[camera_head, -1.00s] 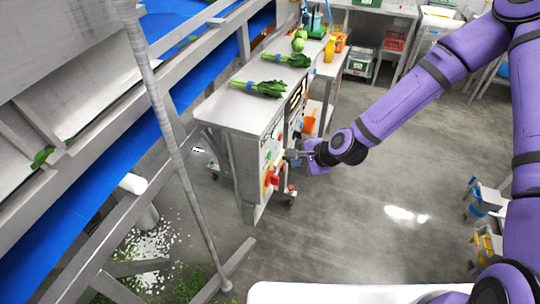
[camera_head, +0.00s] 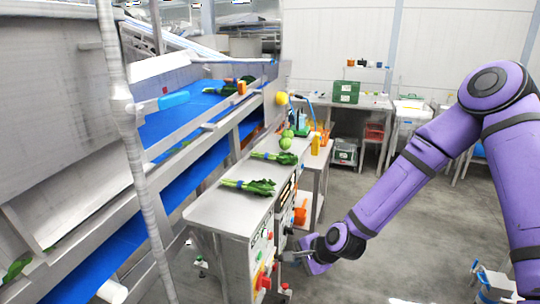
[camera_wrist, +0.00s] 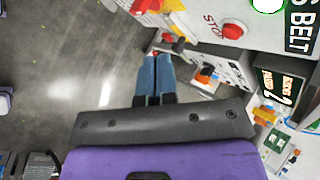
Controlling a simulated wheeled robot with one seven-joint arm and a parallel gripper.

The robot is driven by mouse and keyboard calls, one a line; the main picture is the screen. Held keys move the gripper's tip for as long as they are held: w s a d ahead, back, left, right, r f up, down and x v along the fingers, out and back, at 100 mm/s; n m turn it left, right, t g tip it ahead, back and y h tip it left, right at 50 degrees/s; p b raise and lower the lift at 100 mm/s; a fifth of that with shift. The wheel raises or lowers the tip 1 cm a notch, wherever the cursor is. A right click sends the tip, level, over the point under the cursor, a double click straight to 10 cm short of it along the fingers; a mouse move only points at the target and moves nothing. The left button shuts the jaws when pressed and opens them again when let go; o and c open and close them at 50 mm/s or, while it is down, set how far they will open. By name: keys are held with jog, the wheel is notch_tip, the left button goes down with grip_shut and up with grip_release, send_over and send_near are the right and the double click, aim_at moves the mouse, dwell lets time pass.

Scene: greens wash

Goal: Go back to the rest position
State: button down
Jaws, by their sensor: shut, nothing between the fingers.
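My gripper (camera_head: 286,256) is shut and empty. It is at the end of my purple arm, close beside the control panel on the front of the grey metal cabinet (camera_head: 215,212). In the wrist view its two blue-grey fingertips (camera_wrist: 155,72) are together, below the panel (camera_wrist: 205,25) with its red STOP button (camera_wrist: 232,31). No contact with the panel shows clearly. The arm is stretched out low from the right of the head view.
Bunches of greens (camera_head: 248,186) lie on the cabinet top. A blue conveyor (camera_head: 165,122) runs along the left. Open floor (camera_head: 375,195) lies between the cabinet and the back wall.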

jog(key=s+d+r+n+h, duration=0.35)
jog(key=d+r, duration=0.45)
jog(key=r, duration=0.3)
jog(key=s+d+r+n+h, duration=0.2)
jog(key=d+r+n+h, duration=0.15)
jog(key=d+r, duration=0.55)
jog(key=s+d+r+n, duration=0.2)
jog(key=s+d+r, duration=0.1)
jog(key=s+r, duration=0.5)
jog(key=s+d+r+n, duration=0.2)
jog(key=s+d+r, duration=0.1)
jog(key=s+r, duration=0.6)
jog(key=s, duration=0.3)
jog(key=shift+s+d+r+t, duration=0.2)
jog(key=shift+s+r+t, duration=0.05)
jog(key=shift+s+t, duration=0.15)
jog(key=shift+w, duration=0.15)
